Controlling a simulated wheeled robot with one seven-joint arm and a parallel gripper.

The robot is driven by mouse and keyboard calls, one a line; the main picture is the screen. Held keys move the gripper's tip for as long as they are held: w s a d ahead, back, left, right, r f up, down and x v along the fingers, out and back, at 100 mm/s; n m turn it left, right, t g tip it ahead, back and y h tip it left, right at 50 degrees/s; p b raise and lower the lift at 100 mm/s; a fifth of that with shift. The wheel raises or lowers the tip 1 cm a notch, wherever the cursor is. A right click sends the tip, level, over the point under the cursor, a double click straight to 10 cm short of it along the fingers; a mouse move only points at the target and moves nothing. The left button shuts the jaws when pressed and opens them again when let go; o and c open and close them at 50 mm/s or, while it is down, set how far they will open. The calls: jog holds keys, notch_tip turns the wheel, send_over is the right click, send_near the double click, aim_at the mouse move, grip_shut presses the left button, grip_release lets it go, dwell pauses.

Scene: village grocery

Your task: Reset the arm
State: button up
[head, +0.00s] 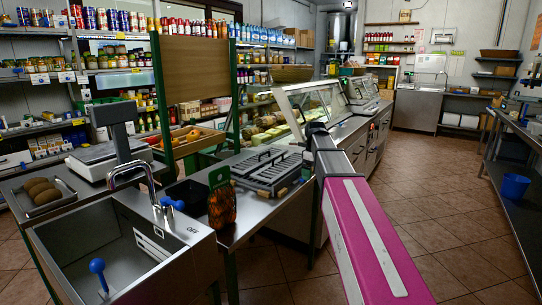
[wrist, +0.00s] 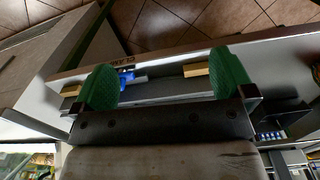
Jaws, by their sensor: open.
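My gripper (wrist: 165,82) shows in the wrist view, with two green fingers spread wide apart. It is open and nothing is held between the fingers. Beyond the fingers there is a grey metal surface with a small blue part (wrist: 127,78); dark lettering is near it. In the head view my magenta arm link runs from the lower right up toward the counter; the gripper itself cannot be made out there.
A metal sink (head: 85,250) with a tap (head: 135,170) stands at the lower left. The tiled floor (head: 440,205) at right is clear, with a blue bucket (head: 514,187) on a low shelf.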

jog(key=s+f+m, duration=0.5)
jog(key=s+f, duration=0.6)
jog(key=f, duration=0.3)
jog(key=s+d+f+m, duration=0.1)
jog(key=s+f+m, duration=0.4)
jog(key=s+f, duration=0.7)
notch_tip(320, 180, down, 3)
jog(key=shift+d+r, duration=0.1)
jog(key=shift+d, duration=0.15)
